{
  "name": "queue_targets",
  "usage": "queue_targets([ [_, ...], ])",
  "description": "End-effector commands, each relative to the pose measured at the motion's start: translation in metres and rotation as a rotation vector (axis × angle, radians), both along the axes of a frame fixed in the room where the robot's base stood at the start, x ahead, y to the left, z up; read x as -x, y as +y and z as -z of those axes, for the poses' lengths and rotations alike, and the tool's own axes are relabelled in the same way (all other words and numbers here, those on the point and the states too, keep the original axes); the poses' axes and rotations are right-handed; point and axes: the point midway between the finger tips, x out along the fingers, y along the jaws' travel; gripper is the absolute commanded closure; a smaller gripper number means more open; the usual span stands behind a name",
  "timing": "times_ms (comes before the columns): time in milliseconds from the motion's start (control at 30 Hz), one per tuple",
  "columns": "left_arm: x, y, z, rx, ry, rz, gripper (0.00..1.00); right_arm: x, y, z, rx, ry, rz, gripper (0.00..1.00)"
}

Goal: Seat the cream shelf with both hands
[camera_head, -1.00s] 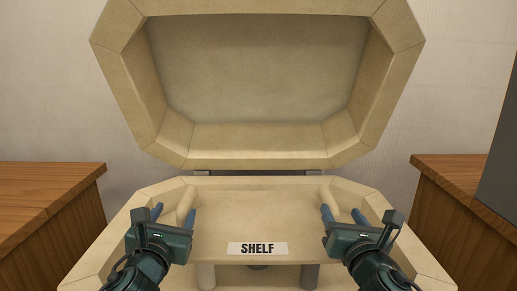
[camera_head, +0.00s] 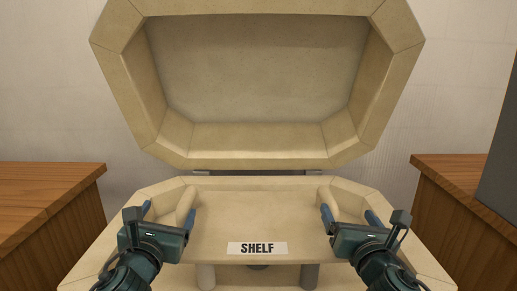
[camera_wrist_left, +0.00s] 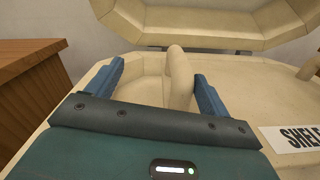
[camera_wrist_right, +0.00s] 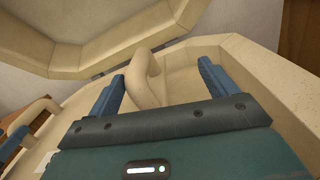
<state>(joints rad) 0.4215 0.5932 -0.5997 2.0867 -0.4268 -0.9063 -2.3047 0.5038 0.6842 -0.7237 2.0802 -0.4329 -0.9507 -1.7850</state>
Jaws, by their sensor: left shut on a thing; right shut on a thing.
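The cream shelf (camera_head: 257,215), with a SHELF label (camera_head: 257,248), lies level inside the lower half of a cream case. It has a rounded handle at each side. The left handle (camera_wrist_left: 180,80) stands between the blue fingers of my left gripper (camera_head: 167,214). Its inner finger is close to the handle, and a gap shows to the outer finger. My right gripper (camera_head: 349,216) stands likewise around the right handle (camera_wrist_right: 147,80), with a clear gap to its outer finger. Both grippers look spread. The lower parts of the handles are hidden behind the grippers.
The case's lid (camera_head: 257,140) stands raised behind the shelf. The lower rim (camera_head: 365,190) surrounds the shelf closely. Posts (camera_head: 206,276) show below the shelf's front edge. Wooden cabinets stand left (camera_head: 50,200) and right (camera_head: 465,220), with a dark panel (camera_head: 500,170) at far right.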

Motion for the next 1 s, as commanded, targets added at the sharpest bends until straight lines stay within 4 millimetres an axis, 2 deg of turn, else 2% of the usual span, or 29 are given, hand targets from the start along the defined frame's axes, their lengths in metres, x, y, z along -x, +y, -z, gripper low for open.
queue_targets([
  [33,-0.0029,0.0111,0.0072,-0.017,0.018,-0.034,0.33,-0.0033,-0.0111,-0.0029,0.007,-0.007,0.033,0.29],
  [67,-0.0029,0.0112,0.0072,-0.017,0.018,-0.034,0.17,-0.0033,-0.0111,-0.0030,0.007,-0.007,0.033,0.29],
  [267,-0.0028,0.0107,0.0075,-0.016,0.019,-0.033,0.01,-0.0033,-0.0111,-0.0030,0.007,-0.007,0.033,0.37],
  [333,-0.0028,0.0105,0.0074,-0.016,0.019,-0.033,0.00,-0.0033,-0.0111,-0.0030,0.007,-0.006,0.033,0.38],
  [367,-0.0027,0.0104,0.0113,-0.016,0.027,-0.033,0.00,-0.0032,-0.0109,0.0011,0.007,0.002,0.033,0.22],
  [633,-0.0028,0.0097,0.0097,-0.014,0.024,-0.032,0.00,-0.0026,-0.0085,0.0008,0.006,0.002,0.026,0.00],
  [1000,-0.0024,0.0078,0.0070,-0.010,0.019,-0.027,0.00,-0.0016,-0.0052,0.0000,0.002,0.001,0.017,0.00],
])
